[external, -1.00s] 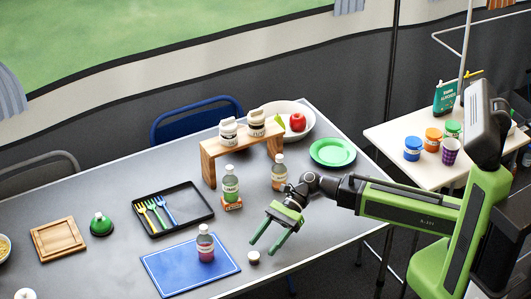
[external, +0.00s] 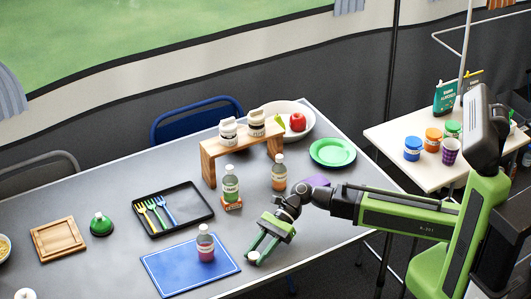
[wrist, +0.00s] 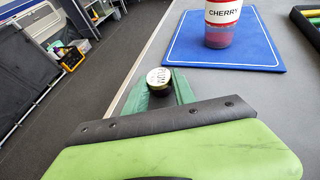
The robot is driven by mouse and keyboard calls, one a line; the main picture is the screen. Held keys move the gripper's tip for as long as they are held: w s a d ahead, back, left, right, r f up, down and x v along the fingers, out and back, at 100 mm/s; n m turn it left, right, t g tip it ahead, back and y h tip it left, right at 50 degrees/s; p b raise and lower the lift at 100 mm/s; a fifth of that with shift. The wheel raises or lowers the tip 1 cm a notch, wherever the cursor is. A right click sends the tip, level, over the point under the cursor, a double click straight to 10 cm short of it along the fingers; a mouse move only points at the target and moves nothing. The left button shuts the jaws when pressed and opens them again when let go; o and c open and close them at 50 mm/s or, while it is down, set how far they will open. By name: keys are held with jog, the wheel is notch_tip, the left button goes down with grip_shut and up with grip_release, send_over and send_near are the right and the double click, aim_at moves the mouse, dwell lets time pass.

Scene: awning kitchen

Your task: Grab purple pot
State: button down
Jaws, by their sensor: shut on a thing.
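A small round pot (external: 253,258) with a pale lid is at the front edge of the table. In the wrist view its lid (wrist: 157,77) reads "PLUM" and its side looks dark; its purple colour is hard to tell. My gripper (external: 261,250) is shut on this pot, with a green finger on each side of it. In the wrist view the fingers (wrist: 158,92) lie around the pot, which stays upright. I cannot tell whether it still touches the table.
A blue mat (external: 170,271) with a cherry bottle (external: 205,245) on it lies just left of the pot. A black tray (external: 170,226) with forks, a green-labelled bottle (external: 230,184) and a wooden stand (external: 208,165) are farther back. A flat purple thing (external: 317,181) lies behind my arm.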

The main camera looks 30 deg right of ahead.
jog(key=shift+r+p, duration=0.5)
notch_tip(320, 180, up, 4)
jog(key=p, duration=0.4)
jog(key=r+p+v, duration=0.1)
jog(key=p+v, duration=0.5)
jog(key=v, duration=0.7)
jog(key=shift+w+a, duration=0.3)
